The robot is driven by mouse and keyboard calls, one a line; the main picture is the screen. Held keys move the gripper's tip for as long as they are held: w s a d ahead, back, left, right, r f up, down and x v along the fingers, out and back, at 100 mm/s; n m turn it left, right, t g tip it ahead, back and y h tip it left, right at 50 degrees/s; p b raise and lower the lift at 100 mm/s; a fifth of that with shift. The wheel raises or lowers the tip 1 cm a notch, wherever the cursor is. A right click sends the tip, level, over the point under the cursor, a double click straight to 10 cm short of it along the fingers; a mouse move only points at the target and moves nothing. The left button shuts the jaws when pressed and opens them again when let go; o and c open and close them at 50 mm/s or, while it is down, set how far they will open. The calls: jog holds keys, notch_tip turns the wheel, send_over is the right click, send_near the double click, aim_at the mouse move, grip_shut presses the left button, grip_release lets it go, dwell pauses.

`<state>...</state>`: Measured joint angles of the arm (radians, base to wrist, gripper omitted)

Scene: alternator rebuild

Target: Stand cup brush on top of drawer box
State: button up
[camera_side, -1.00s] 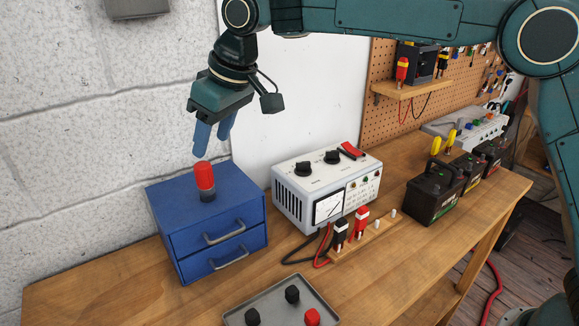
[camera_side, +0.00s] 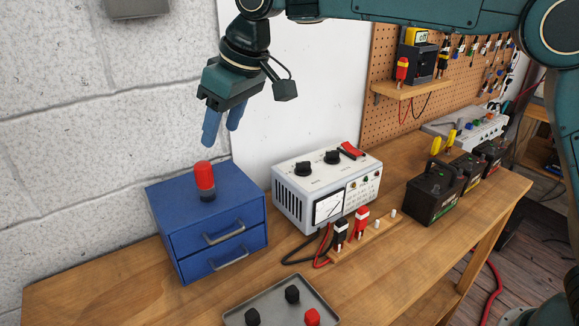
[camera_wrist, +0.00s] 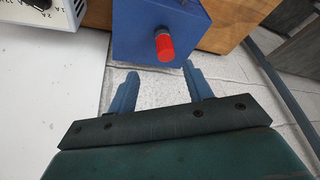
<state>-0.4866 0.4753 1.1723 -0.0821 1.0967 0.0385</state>
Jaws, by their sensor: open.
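The cup brush (camera_side: 204,178), a red cylinder on a short dark base, stands upright on top of the blue drawer box (camera_side: 165,208). In the wrist view the red end of the brush (camera_wrist: 165,46) shows beyond the fingers, against the blue box top (camera_wrist: 130,35). My gripper (camera_side: 220,136) is open and empty, above the brush and slightly to its right, clear of it. Its two blue fingers also show in the wrist view (camera_wrist: 160,72) with nothing between them. Both drawers of the box look closed.
A white power supply (camera_side: 295,205) stands right of the box. Red and black clamps (camera_side: 361,220) sit on a wooden strip before it. A grey tray (camera_side: 262,303) with dark and red pieces lies in front. Batteries (camera_side: 431,195) stand farther right.

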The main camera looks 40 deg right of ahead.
jog(key=s+d+r+m+t+h, duration=0.1)
jog(key=s+d+r, duration=0.1)
jog(key=s+d, duration=0.6)
jog(key=s+d+r+m, duration=0.2)
jog(key=s+d, duration=0.4)
jog(key=d, duration=0.4)
jog(key=s+d+f+m, duration=0.1)
jog(key=s+d+f, duration=0.3)
jog(key=s, duration=0.5)
jog(key=s+d+f+m+h, duration=0.1)
jog(key=s+d+f, duration=0.4)
jog(key=s, duration=0.5)
jog(key=shift+s+d+m+t+h, duration=0.25)
jog(key=shift+d+m+t, duration=0.2)
jog(key=shift+d, duration=0.3)
jog(key=shift+w, duration=0.1)
